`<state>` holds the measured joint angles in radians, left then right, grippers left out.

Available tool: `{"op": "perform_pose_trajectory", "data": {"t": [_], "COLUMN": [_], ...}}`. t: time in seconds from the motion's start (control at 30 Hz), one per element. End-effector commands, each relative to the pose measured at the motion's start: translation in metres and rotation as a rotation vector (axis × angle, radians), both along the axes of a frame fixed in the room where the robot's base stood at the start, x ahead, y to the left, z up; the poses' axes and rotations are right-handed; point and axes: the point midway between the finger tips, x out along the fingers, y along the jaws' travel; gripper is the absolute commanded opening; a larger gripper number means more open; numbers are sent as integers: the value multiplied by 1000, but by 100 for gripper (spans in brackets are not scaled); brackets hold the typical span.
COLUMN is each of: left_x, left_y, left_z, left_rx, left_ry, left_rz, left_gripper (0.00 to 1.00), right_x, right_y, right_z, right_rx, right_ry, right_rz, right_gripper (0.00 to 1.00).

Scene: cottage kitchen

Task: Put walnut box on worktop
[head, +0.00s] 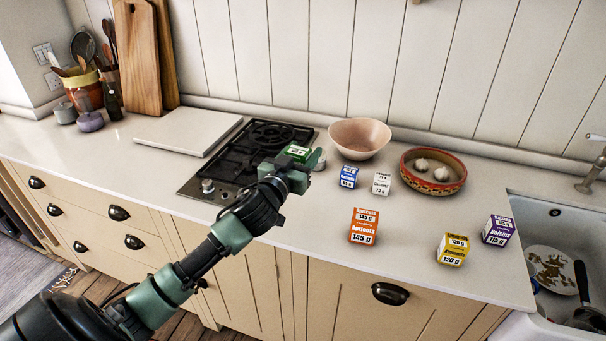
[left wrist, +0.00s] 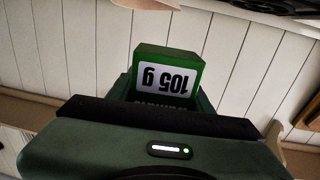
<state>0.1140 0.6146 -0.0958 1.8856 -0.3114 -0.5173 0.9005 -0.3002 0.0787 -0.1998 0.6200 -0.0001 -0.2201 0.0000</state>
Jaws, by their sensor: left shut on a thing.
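The walnut box is the green box (head: 298,152) with a white label, held in my left gripper (head: 289,172) near the hob's right front corner. In the left wrist view the green box (left wrist: 170,72) stands up between the fingers (left wrist: 168,102) and reads "105 g" upside down; its name is mostly hidden. The left gripper is shut on it. The pale worktop (head: 300,213) runs beneath; I cannot tell the gap under the box. My right gripper is not in view.
A blue box (head: 348,178) and a white box (head: 381,184) stand right of the gripper. Orange (head: 363,227), yellow (head: 453,249) and purple (head: 498,230) boxes stand farther right. A pink bowl (head: 359,138), patterned dish (head: 433,171) and black hob (head: 245,158) are nearby. The sink (head: 545,225) is far right.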

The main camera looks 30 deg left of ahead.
Motion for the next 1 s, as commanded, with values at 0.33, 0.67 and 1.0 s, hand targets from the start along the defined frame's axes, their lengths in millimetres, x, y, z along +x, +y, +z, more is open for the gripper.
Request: {"op": "perform_pose_trajectory", "data": {"t": [0.33,0.67,1.0], "left_x": [0,-13,-112], "left_y": [0,-26,-146], "left_z": [51,31,-37], "left_rx": [-1,7,14], "left_ry": [-2,13,23], "left_rz": [0,-30,-143], "left_gripper": [0,0,0], "right_x": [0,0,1], "right_y": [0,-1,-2], "right_z": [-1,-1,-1], "right_rx": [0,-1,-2], "right_ry": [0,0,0], "right_rz": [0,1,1], "right_gripper": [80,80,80]}}
